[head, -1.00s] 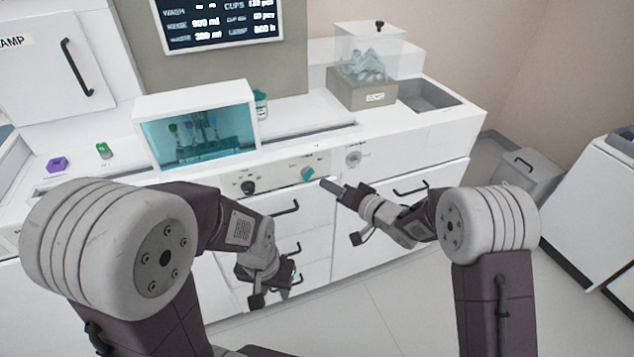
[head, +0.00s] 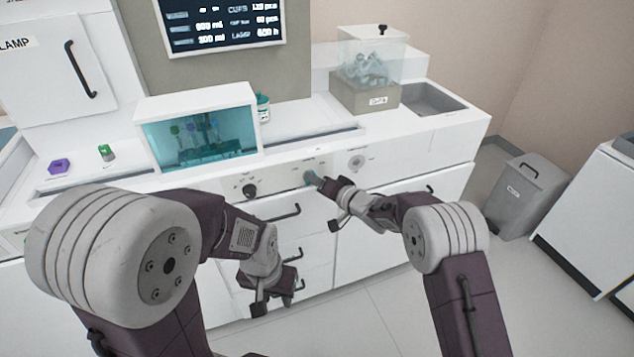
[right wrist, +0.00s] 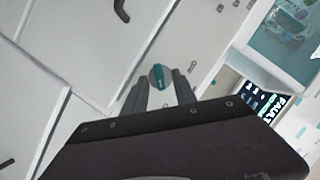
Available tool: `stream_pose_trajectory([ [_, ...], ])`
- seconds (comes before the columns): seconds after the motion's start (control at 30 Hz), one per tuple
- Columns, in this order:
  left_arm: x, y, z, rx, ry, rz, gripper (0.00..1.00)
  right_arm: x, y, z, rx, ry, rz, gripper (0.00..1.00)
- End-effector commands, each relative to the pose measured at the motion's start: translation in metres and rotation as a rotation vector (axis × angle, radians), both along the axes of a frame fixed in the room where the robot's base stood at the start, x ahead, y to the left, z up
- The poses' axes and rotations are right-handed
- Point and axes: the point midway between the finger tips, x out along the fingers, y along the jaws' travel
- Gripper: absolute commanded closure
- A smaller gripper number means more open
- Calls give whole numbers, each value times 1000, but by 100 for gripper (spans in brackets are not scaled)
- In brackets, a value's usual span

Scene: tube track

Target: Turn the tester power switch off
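A teal rotary knob (head: 310,177) is on the tester's white front panel (head: 278,178); the small labels around it are unreadable. A black knob (head: 250,191) is to its left and a round grey fitting (head: 357,162) to its right. My right gripper (head: 318,181) is at the teal knob and partly covers it in the head view. In the right wrist view, its two fingers (right wrist: 161,84) are apart, with the teal knob (right wrist: 158,76) between their tips; contact cannot be told. My left gripper (head: 277,292) hangs low before the drawers, its finger opening unclear.
Drawer handles (head: 284,213) stick out below the panel. A teal-windowed box (head: 197,92), a purple piece (head: 59,166) and a green-capped vial (head: 106,153) stand on the counter. A grey bin (head: 527,195) is at the right. The floor in front is clear.

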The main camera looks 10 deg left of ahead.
Motion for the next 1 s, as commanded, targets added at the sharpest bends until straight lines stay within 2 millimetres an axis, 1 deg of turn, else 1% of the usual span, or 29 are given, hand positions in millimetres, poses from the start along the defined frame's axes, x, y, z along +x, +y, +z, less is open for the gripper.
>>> stream_pose_trajectory([
  [0.03, 0, 0, 0, 0, 0, 0, 64, 0, 0, 0, 0, 0, 0, 80],
  [0.07, 0, 0, 0, 0, 0, 0, 64, 0, 0, 0, 0, 0, 0, 89],
  [0.1, 0, 0, 0, 0, 0, 0, 64, 0, 0, 0, 0, 0, 0, 100],
  [0.47, 0, 0, 2, 0, 0, 0, 64, 0, 0, 1, -22, -15, 0, 100],
  [0.73, 0, 0, 5, 0, 0, 0, 64, -1, 2, 2, -147, -101, 0, 100],
  [0.87, 0, 0, -1, 0, 0, 0, 64, -2, 3, 1, -242, -166, 0, 100],
  [1.0, 0, 0, -16, 0, 0, 0, 64, -3, 5, -2, -352, -242, -1, 100],
])
